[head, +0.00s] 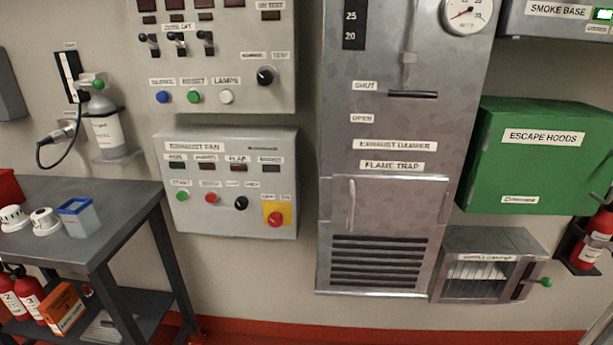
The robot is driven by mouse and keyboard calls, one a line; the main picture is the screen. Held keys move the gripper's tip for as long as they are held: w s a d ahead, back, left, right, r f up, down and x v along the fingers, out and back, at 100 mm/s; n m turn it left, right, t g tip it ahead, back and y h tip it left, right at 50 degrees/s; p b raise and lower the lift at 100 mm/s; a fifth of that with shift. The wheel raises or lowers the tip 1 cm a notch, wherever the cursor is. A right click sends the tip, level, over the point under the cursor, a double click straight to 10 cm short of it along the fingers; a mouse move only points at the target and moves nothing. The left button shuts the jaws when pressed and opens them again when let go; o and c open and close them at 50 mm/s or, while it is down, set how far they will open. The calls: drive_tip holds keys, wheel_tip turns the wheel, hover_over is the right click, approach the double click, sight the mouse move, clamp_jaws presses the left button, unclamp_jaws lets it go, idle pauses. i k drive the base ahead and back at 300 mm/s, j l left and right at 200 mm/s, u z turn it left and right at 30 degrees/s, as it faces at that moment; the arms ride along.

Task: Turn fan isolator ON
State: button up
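The fan isolator appears to be the red rotary knob (275,219) on a yellow plate, at the lower right of the exhaust fan panel (236,222). The small label above the knob is too blurred to read, and I cannot tell which way the knob is set. The panel also has a green button (182,196), a red button (211,197) and a black selector knob (241,203) in a row. Small indicator windows sit above them; the one at the far left looks dark green. My gripper is not in view.
A grey table (110,212) stands at the left, with detectors and a blue-topped box on it. A metal exhaust damper cabinet (385,165) stands right of the panel. A green escape hoods box (535,165) is farther right. The wall below the panel is clear.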

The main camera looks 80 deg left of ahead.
sight(275, 218)
drive_tip(key=u, duration=2.9)
